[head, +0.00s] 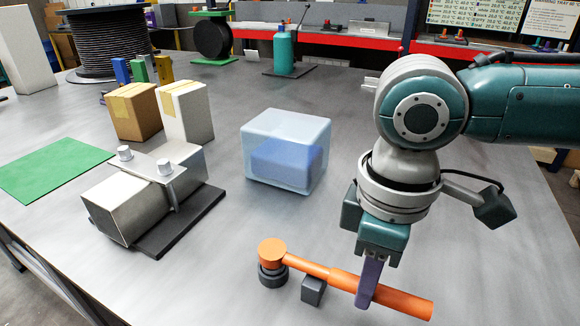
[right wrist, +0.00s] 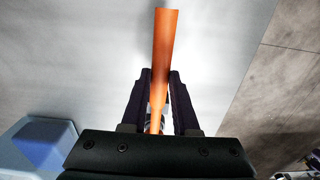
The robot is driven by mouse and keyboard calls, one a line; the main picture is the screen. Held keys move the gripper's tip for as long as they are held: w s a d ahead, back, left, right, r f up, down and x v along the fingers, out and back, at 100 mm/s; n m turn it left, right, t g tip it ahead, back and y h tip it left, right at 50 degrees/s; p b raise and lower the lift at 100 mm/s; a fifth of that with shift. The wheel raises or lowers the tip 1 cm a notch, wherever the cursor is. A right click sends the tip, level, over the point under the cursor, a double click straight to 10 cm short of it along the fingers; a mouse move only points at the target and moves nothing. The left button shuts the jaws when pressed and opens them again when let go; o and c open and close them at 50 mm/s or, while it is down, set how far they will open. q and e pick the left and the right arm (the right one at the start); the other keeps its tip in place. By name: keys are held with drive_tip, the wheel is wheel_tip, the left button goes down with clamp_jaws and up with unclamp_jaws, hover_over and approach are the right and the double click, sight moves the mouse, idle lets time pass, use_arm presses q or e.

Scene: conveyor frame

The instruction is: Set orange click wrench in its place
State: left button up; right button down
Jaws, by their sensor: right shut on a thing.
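The orange click wrench (head: 318,268) lies about level, its round head (head: 271,250) at the left over a dark round holder (head: 272,277). A small dark block (head: 314,290) stands below its shaft. I cannot tell whether the wrench touches these supports or hangs just above them. My right gripper (head: 366,292) points down and is shut on the orange handle, near its right end. In the right wrist view the handle (right wrist: 163,55) runs between the two dark fingers (right wrist: 158,82). My left gripper is not in view.
A translucent blue bin (head: 258,135) stands behind the wrench. A metal block on a dark base (head: 192,220), two boxes (head: 135,112) and a green mat (head: 55,168) are to the left. A teal bottle (head: 284,50) and cable spool (head: 105,45) stand farther back. The table between is clear.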

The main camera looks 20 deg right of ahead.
drive_tip(key=shift+f, duration=0.2)
drive_tip(key=c, duration=0.6)
unclamp_jaws()
wheel_tip(320, 180, up, 10)
drive_tip(key=p, duration=0.1)
idle(0.3)
